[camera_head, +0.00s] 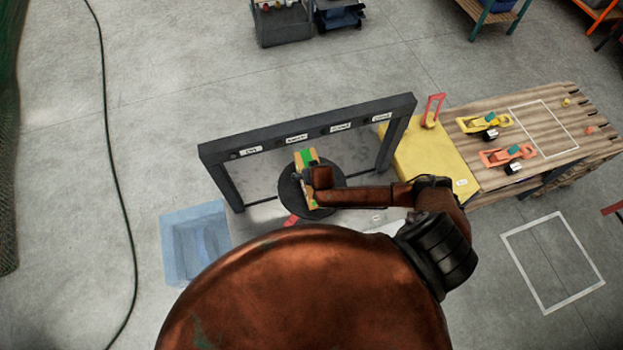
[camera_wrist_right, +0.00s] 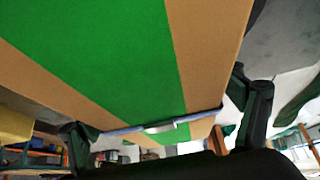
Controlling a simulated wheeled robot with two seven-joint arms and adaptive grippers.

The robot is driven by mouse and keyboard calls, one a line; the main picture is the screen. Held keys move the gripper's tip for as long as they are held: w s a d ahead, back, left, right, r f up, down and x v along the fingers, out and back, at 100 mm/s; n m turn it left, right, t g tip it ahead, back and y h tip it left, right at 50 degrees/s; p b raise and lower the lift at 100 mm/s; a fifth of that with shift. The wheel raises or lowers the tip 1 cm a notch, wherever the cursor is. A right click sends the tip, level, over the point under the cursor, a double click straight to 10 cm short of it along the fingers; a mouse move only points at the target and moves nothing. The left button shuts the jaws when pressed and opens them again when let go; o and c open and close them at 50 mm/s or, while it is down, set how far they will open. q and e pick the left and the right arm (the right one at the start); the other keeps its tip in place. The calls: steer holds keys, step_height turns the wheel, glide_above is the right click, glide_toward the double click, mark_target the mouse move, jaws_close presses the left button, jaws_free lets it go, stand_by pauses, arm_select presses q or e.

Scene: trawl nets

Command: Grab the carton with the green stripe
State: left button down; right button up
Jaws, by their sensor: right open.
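The carton with the green stripe (camera_head: 305,156) is tan cardboard and stands on a round black stand (camera_head: 335,168) under a dark frame. My right arm comes in from the right, and its gripper (camera_head: 304,179) is at the carton, hiding part of it. In the right wrist view the carton (camera_wrist_right: 212,40) fills the upper picture, very close, with a wide green band. The right gripper (camera_wrist_right: 165,125) is open, one finger toward each side of the carton; I cannot tell whether they touch it. A thin blue-grey bar crosses the carton's near edge. My left gripper is not in view.
The dark frame (camera_head: 310,122) with white labels spans behind the stand, its posts at either side. A translucent blue bin (camera_head: 195,242) lies left. A black cable (camera_head: 111,140) crosses the left floor.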

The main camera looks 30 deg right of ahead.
steer(key=shift+c, duration=0.2)
steer(key=c, duration=1.9)
steer(key=shift+w+r, duration=0.1)
steer(key=shift+c, duration=1.1)
steer(key=shift+r, duration=0.1)
